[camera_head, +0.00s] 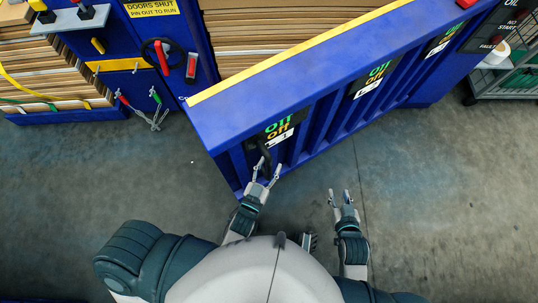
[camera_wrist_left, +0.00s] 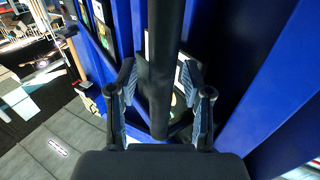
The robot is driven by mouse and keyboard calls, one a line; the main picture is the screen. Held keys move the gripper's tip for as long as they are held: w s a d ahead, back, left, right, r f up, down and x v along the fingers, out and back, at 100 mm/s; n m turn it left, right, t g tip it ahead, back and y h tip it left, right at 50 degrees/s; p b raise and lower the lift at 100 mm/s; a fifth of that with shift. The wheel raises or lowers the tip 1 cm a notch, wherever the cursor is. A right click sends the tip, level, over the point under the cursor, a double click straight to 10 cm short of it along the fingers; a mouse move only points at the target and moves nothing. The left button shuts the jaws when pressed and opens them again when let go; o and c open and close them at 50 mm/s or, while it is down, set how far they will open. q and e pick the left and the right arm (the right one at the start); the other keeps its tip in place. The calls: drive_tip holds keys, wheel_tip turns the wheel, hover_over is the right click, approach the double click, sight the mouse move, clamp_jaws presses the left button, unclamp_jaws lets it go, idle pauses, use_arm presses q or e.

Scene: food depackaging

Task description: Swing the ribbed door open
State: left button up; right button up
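The blue ribbed door (camera_head: 325,118) runs diagonally across the upper middle of the head view, with a yellow strip along its top edge. A dark upright handle (camera_head: 265,153) is at its left end. In the left wrist view the handle (camera_wrist_left: 162,70) is a black bar passing between the fingers. My left gripper (camera_head: 266,174) is at the handle, one finger on each side, with gaps seeming to show. It also shows in the left wrist view (camera_wrist_left: 160,105). My right gripper (camera_head: 339,197) is open and empty, above the floor and apart from the door.
Cardboard stacks (camera_head: 245,38) lie behind the door and at far left (camera_head: 45,65). A blue panel (camera_head: 125,45) with levers and a red-handled switch stands left of the door. A wire cart (camera_head: 510,80) is at far right. The concrete floor (camera_head: 450,190) in front is clear.

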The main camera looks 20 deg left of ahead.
use_arm(q)
drive_tip(key=s+a, duration=0.2)
drive_tip(key=s, duration=1)
drive_tip(key=shift+c, duration=0.3)
